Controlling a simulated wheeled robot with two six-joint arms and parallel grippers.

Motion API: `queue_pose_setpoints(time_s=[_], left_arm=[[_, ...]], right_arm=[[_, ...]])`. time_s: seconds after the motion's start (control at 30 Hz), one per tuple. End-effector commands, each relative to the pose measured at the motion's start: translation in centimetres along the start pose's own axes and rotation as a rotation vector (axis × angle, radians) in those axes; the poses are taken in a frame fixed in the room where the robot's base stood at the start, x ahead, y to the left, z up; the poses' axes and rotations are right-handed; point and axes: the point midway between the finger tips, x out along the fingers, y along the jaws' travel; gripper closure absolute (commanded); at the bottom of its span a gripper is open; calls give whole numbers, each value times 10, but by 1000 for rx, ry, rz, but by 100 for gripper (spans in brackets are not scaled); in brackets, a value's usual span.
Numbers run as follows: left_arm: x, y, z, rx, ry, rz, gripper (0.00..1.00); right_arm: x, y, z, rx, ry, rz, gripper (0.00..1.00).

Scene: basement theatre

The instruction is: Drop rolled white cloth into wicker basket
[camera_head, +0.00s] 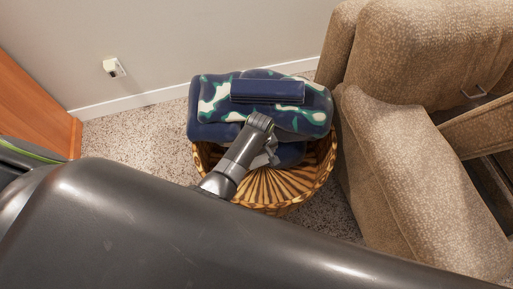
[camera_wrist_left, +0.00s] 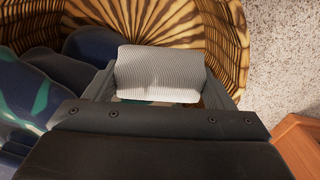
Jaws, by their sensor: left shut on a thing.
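The rolled white cloth (camera_wrist_left: 160,73) is a ribbed white roll between the two fingers of my left gripper (camera_wrist_left: 158,80) in the left wrist view. The gripper is shut on it. The round wicker basket (camera_head: 284,187) stands on the carpet in the head view, and its striped inside also shows behind the cloth in the left wrist view (camera_wrist_left: 150,20). In the head view my left gripper (camera_head: 266,155) is over the basket's opening, and the cloth cannot be made out clearly there. My right gripper is not in view.
A dark blue camouflage blanket (camera_head: 313,103) with a folded navy piece (camera_head: 267,91) on top covers the basket's far side. A tan armchair (camera_head: 410,180) stands close on the right. A wall with an outlet (camera_head: 114,68) is behind; orange wood furniture (camera_head: 35,100) is left.

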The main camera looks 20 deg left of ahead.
Motion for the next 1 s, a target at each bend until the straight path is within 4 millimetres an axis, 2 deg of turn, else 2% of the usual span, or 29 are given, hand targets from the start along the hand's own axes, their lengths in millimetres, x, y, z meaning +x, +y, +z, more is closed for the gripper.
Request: queue_pose_setpoints(time_s=[0.1, 0.43, 0.47, 0.6, 0.87, 1.0], left_arm=[[6, 0, 0, 0, 0, 0, 45], [6, 0, 0, 0, 0, 0, 45], [6, 0, 0, 0, 0, 0, 19], [6, 0, 0, 0, 0, 0, 1], [4, 0, 0, 0, 0, 0, 0], [-3, 0, 0, 0, 0, 0, 0]], right_arm=[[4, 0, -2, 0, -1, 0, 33], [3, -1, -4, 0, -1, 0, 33], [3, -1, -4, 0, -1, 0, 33], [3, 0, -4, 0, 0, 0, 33], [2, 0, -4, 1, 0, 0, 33], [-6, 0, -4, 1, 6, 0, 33]])
